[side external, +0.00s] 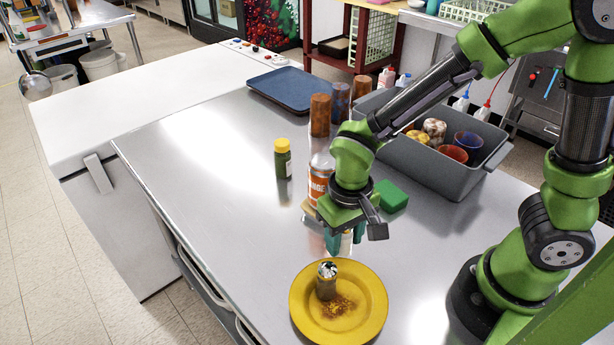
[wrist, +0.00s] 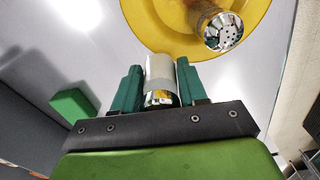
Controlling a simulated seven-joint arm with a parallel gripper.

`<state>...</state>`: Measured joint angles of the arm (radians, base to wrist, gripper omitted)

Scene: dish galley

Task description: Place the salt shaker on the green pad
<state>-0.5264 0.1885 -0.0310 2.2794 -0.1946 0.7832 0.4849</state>
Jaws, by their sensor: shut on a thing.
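My gripper (side external: 343,243) is just behind the yellow plate, fingers pointing down. In the wrist view its green fingers are shut on a pale cylinder with a shiny metal end (wrist: 160,80), which looks like the salt shaker. In the side view the fingers mostly hide it, and I cannot tell its height above the counter. A second shaker with a holed metal top (side external: 327,281) stands on the yellow plate, also seen in the wrist view (wrist: 222,32). A thick green block, apparently the green pad (side external: 392,197), lies behind and right of my gripper; its top looks bare.
The yellow plate (side external: 366,315) has brown crumbs. An orange-labelled bottle (side external: 319,180) and a yellow-capped jar (side external: 283,160) stand behind my gripper. A grey tub (side external: 456,182) with cups is at right, and a blue tray (side external: 285,90) is at back. The counter's left is clear.

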